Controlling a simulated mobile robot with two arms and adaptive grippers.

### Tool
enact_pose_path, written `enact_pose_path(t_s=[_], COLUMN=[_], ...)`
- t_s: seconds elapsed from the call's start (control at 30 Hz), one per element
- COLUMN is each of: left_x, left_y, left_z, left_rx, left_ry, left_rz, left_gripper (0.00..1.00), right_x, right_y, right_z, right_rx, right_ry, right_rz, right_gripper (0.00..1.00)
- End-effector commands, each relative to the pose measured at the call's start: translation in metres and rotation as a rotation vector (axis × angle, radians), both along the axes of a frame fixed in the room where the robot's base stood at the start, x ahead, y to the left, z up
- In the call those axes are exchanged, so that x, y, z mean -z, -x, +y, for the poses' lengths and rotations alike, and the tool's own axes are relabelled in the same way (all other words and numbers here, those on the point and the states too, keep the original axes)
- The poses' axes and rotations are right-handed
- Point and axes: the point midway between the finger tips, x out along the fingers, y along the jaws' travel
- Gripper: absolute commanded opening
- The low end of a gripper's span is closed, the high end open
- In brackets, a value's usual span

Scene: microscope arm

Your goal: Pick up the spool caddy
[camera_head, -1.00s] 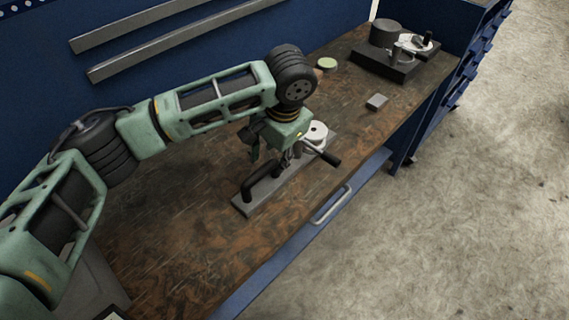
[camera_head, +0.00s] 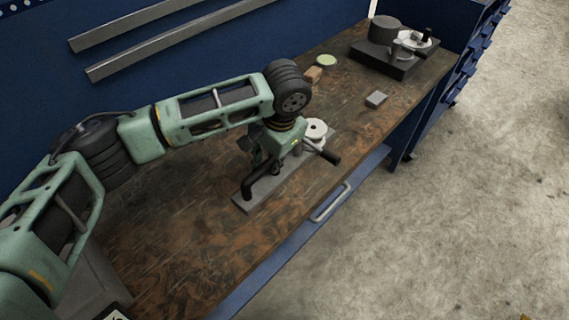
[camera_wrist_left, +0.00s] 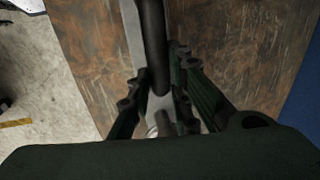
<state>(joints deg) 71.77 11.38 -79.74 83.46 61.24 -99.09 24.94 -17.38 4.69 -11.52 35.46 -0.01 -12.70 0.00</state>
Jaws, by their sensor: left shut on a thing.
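The spool caddy is a flat grey plate (camera_head: 243,205) with a black bar handle (camera_head: 249,187) and a white spool (camera_head: 316,130) near its far end. It lies on the worn brown workbench. My left gripper (camera_head: 262,166) is down at the handle, and my arm hides part of the caddy. In the left wrist view the fingers (camera_wrist_left: 158,88) are on both sides of the black handle (camera_wrist_left: 153,40), shut on it. The grey plate shows below the handle. The caddy appears to rest on the bench. My right gripper is not in view.
A dark stand (camera_head: 397,58) with a round block is at the bench's far end. A small grey block (camera_head: 376,99), a green disc (camera_head: 327,60) and a brown block (camera_head: 313,75) lie nearer. A drawer handle (camera_head: 331,204) is on the bench front. Bench left of the caddy is clear.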

Motion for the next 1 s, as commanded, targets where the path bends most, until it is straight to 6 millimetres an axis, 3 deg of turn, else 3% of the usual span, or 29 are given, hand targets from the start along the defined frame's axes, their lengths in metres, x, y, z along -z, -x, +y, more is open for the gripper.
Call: enact_pose_path(t_s=[0.73,1.0], left_x=[-0.004,-0.02], left_y=[-0.001,-0.001], left_z=[-0.001,-0.002], left_rx=[0.0,0.001], left_ry=[0.004,0.006], left_rz=[-0.006,-0.007], left_gripper=[0.0,0.0], right_x=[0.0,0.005], right_y=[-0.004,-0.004], right_z=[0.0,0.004], right_rx=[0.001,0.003], right_ry=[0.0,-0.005], right_rz=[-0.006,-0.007], right_gripper=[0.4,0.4])
